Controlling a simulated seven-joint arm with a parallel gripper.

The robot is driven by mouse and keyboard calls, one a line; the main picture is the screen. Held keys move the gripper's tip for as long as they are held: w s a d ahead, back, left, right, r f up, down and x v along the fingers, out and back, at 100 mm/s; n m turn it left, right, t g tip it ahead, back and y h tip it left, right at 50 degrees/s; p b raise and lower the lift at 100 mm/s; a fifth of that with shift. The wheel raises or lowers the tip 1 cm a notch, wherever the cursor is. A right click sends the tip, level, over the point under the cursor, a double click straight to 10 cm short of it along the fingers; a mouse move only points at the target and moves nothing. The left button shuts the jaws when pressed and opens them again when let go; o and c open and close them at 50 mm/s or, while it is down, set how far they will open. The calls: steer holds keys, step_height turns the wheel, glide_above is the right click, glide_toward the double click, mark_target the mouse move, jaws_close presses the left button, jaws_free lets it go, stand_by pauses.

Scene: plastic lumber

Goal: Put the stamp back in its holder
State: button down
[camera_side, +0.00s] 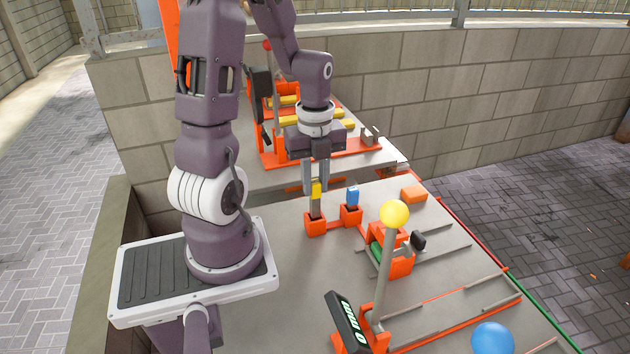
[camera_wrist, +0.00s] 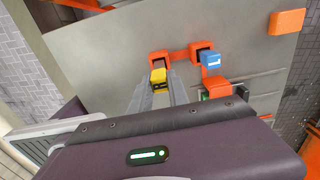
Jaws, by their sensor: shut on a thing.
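A yellow-topped stamp (camera_side: 316,190) with a grey body stands upright between the fingers of my gripper (camera_side: 315,184), which is shut on its upper part. Its lower end meets the top of the left orange holder (camera_side: 315,225); I cannot tell how deep it sits. In the wrist view, the yellow top (camera_wrist: 158,76) shows between the fingertips (camera_wrist: 156,90), just in front of the holder's dark opening (camera_wrist: 160,59). A blue-topped stamp (camera_side: 352,196) stands in the right orange holder (camera_side: 350,215), joined to the left one by an orange strip.
An orange block (camera_side: 413,194) lies at the back right. A device with a green cylinder (camera_side: 377,250) and a lever with a yellow ball (camera_side: 394,214) stand to the right. A blue ball (camera_side: 492,338) is at the front. The table left of the holders is clear.

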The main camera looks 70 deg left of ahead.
mark_target(315, 198)
steer(key=shift+f, duration=2.1)
stand_by(0.3)
steer(key=c, duration=1.2)
jaws_free()
steer(key=shift+o, duration=0.2)
step_height(315, 198, up, 6)
steer(key=shift+a+r, duration=0.1)
steer(key=shift+r, duration=0.5)
